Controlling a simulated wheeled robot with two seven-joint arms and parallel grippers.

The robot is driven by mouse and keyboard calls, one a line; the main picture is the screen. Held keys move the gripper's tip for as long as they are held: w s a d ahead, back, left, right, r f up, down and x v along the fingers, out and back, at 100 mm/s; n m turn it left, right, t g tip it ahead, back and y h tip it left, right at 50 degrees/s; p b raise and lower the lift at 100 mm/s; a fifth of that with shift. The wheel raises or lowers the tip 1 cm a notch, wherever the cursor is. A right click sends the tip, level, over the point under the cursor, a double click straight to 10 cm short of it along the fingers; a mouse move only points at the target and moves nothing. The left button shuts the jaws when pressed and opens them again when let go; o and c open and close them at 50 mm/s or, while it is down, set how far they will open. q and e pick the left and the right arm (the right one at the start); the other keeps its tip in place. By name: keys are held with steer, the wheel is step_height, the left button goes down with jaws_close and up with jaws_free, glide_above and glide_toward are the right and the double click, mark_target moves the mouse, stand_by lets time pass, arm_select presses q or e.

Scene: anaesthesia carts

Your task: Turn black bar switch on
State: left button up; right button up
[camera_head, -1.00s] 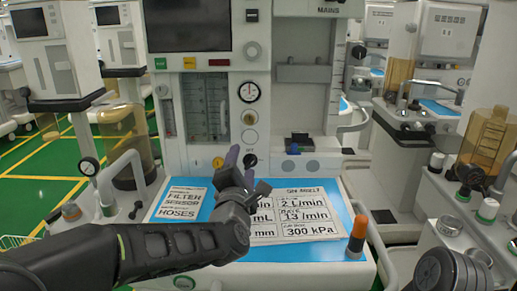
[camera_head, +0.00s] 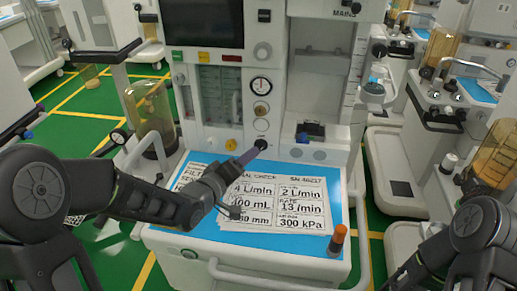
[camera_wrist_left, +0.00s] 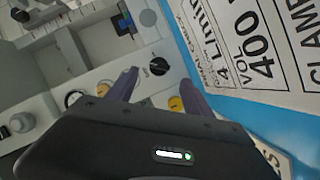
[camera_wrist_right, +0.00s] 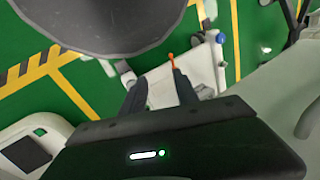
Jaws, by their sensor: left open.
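A round black knob with a raised bar (camera_head: 264,145) sits low on the front panel of the central anaesthesia machine, just above its blue work surface. It also shows in the left wrist view (camera_wrist_left: 159,66), between the lines of the two fingertips. My left gripper (camera_head: 247,157) is open, with its purple fingers pointing at the panel just short of the knob. I cannot tell whether they touch it. My right gripper (camera_wrist_right: 158,80) is open and empty, over the floor, away from the panel. In the head view only my right arm shows at the lower right.
Printed sheets (camera_head: 311,222) lie on the blue work surface (camera_head: 220,242). An orange-topped item (camera_head: 337,241) stands at its right front corner. A pressure gauge (camera_head: 261,86) and smaller knobs are above the black knob. Other carts (camera_head: 400,160) stand on the right.

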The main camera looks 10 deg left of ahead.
mark_target(260, 148)
arm_select(q)
steer(key=p+x, duration=0.1)
steer(key=x, duration=0.6)
steer(key=shift+w+d, duration=0.1)
steer(key=shift+w, duration=0.2)
jaws_close()
stand_by(0.4)
